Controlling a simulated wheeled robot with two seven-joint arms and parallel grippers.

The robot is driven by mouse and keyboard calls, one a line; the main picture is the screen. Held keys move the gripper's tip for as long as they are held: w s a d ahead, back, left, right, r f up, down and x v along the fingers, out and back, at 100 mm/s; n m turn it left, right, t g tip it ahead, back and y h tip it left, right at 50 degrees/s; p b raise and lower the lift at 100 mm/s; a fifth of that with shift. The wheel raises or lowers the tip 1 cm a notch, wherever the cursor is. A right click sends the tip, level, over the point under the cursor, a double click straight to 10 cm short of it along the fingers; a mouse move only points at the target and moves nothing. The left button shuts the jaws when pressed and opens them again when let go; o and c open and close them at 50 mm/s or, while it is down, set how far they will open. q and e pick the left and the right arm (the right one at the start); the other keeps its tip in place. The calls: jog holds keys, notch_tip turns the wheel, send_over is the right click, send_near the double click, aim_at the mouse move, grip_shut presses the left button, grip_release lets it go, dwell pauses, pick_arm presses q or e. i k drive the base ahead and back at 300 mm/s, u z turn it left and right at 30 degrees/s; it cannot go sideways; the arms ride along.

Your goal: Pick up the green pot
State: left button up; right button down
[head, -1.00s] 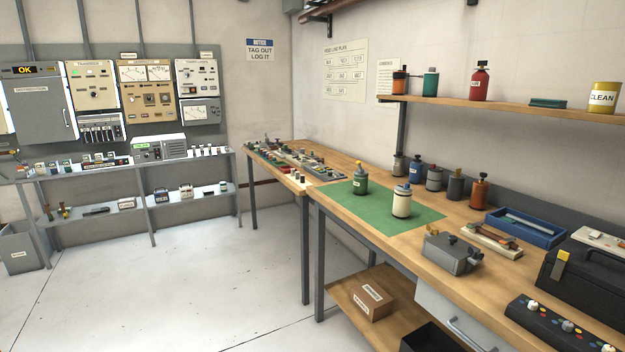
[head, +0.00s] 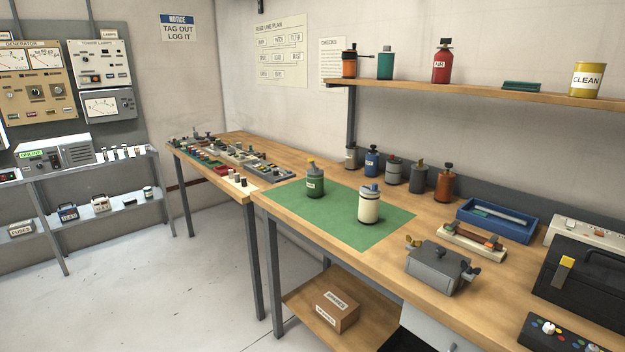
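A green pot (head: 316,182) with a yellow knob on top and a small white label stands upright on the green mat (head: 350,230) on the wooden workbench. A white pot (head: 369,207) with a blue knob stands on the same mat, to the right of the green pot and nearer to me. The two pots are apart. Neither of my grippers shows in the head view.
Several pots, including an orange one (head: 445,184), line the back of the bench. A grey box (head: 437,268), a blue tray (head: 496,222) and a black case (head: 585,285) sit to the right. A shelf (head: 470,91) hangs above. The floor (head: 190,300) in front is clear.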

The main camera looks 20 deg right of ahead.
aim_at(315, 178)
jog(key=z, duration=0.4)
jog(key=i, duration=0.75)
jog(key=z, duration=0.7)
